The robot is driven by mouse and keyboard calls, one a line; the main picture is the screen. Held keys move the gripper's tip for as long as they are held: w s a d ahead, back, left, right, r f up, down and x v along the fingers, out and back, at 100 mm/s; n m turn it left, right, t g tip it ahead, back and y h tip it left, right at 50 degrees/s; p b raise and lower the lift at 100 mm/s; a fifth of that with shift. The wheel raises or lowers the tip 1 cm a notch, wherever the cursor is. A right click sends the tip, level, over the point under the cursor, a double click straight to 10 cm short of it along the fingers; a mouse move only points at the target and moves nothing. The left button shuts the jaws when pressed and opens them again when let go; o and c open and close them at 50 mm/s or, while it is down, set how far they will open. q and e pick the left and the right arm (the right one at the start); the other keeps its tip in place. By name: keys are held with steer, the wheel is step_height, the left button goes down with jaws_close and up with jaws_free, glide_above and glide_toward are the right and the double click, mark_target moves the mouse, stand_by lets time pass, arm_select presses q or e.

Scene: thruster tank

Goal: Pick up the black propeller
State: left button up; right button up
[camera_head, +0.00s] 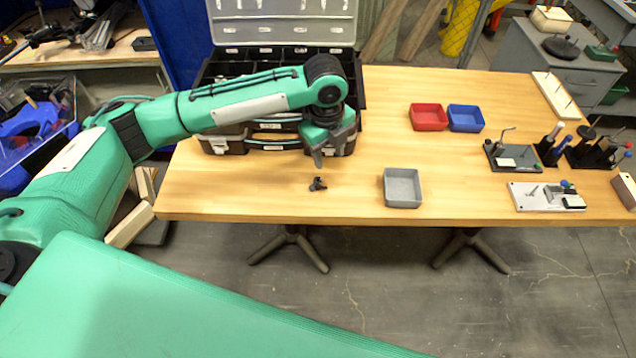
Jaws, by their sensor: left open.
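A small black propeller (317,184) lies on the wooden table (275,197) near its front edge, left of the grey tray. My left arm reaches in from the left. My left gripper (325,158) points down over the table, just behind and above the propeller and apart from it. The left gripper is open, and I see nothing between its fingers. My right gripper is not in view.
A black toolbox (218,146) with a raised clear lid stands behind my left gripper. A grey tray (402,188) lies right of the propeller. A red tray (428,117) and a blue tray (465,118) sit farther back. Tool stands (545,196) fill the right end.

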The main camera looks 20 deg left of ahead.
arm_select(q)
step_height(320, 180, up, 2)
steer(key=w+a, duration=0.1)
steer(key=a, duration=0.2)
glide_above(318, 182)
steer(key=w, duration=0.1)
step_height(318, 182, down, 8)
steer(key=shift+m+y, duration=0.3)
steer(key=shift+y, duration=0.1)
steer(key=shift+s+a+f+p, duration=0.15)
steer(key=shift+f+p, duration=0.55)
steer(key=shift+f, duration=1.95)
steer(key=shift+c, duration=0.4)
jaws_close()
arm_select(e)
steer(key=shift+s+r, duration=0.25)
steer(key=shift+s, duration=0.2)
